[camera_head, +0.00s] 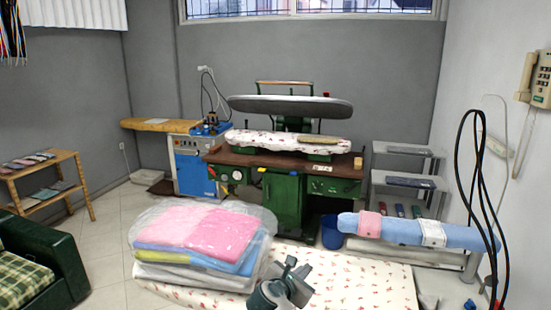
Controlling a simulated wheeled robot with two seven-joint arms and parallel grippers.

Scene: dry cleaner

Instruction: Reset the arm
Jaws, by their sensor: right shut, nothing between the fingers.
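My right gripper (291,271) shows at the bottom middle of the head view, at the end of a grey and dark arm link. It is shut with nothing between its fingers. It appears in front of the flowered cloth surface (355,283), just right of a stack of folded laundry in clear plastic (198,228). I cannot tell its exact height above the cloth. My left gripper is out of view.
A green pressing machine (287,200) stands at the back, with a blue ironing unit (193,172) beside it. A blue padded sleeve board (455,236), grey shelves (405,163) and hanging black cables (478,165) are on the right. A green plaid sofa (30,275) is at left. Floor is open between sofa and laundry.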

